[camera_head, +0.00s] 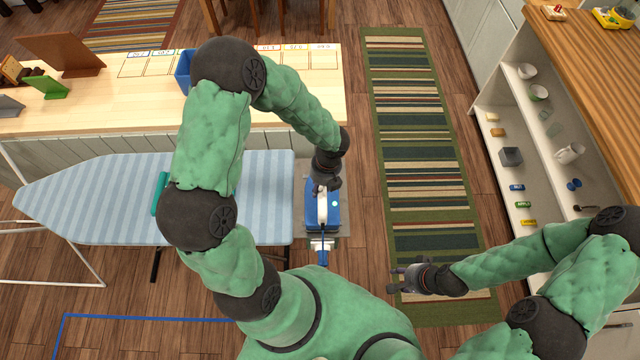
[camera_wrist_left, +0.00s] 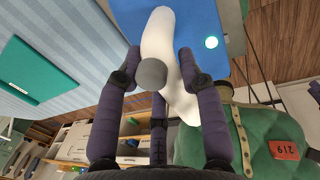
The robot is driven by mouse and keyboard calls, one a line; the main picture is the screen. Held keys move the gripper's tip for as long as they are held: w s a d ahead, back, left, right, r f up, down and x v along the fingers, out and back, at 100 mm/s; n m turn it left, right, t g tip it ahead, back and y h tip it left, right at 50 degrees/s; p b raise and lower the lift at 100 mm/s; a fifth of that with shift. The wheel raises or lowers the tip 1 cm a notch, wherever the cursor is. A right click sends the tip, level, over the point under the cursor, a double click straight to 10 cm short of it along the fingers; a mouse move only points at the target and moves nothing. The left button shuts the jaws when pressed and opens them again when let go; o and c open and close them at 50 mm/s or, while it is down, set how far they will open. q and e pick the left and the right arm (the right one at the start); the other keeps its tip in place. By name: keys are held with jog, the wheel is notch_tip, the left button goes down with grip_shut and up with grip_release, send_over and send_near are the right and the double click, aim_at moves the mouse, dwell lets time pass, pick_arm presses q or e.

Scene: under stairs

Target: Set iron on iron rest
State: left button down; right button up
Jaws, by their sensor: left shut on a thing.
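The iron (camera_head: 333,215) has a blue body and a white handle. My left gripper (camera_head: 323,186) is shut on the handle from above. In the left wrist view the white handle (camera_wrist_left: 158,40) runs between my gripper's fingers (camera_wrist_left: 158,80), with the blue body and a lit round spot behind it. The iron is over the grey iron rest (camera_head: 346,230) at the right end of the ironing board (camera_head: 110,200). The iron hides most of the rest, and I cannot tell whether they touch. My right gripper (camera_head: 402,279) is open and empty above the floor.
A teal flat object (camera_head: 159,194) lies on the striped board. Behind it is a wooden counter (camera_head: 110,110) with a blue bin (camera_head: 184,72). A striped rug (camera_head: 420,150) lies to the right, before shelves (camera_head: 500,160) holding small items.

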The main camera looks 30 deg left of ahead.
pick_arm(q)
jog(key=shift+w+f, duration=0.1)
jog(key=shift+f, duration=0.1)
dwell(0.4)
jog(key=c, duration=0.7)
grip_release()
jog(key=shift+f, duration=0.1)
notch_tip(320, 180, up, 12)
jog(key=d, duration=0.1)
jog(key=shift+w+d, duration=0.25)
jog(key=shift+w, duration=0.15)
